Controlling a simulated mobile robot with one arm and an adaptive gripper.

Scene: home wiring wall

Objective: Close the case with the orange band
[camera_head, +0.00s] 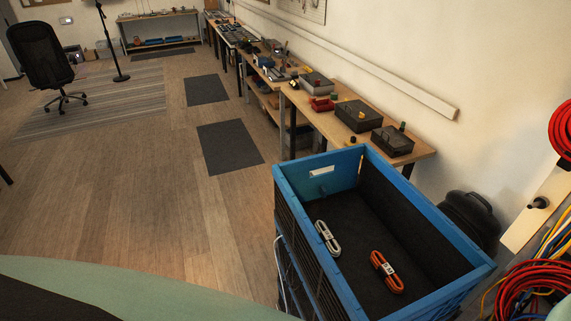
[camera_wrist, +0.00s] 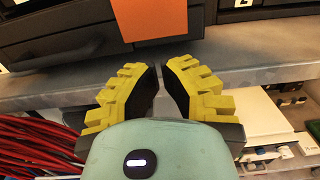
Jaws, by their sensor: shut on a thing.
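The dark case (camera_wrist: 66,38) with the orange band (camera_wrist: 150,18) is at the top of the wrist view, cut off by the frame. The band is a flat orange patch on its front, and the case's upper part is out of view. My gripper (camera_wrist: 163,74) has yellow ribbed fingers with dark inner pads. Its tips are close together just below the orange band, at the case's lower front edge. It is shut on the case, though the exact contact is hard to see. Neither this case nor my gripper can be made out in the head view.
A grey shelf edge (camera_wrist: 262,76) runs under the case. Red cables (camera_wrist: 35,145) lie at lower left, and a bin of small parts (camera_wrist: 285,150) at lower right. In the head view, a blue crate (camera_head: 285,178) holds two cable bundles; open floor (camera_head: 130,190) lies to its left.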

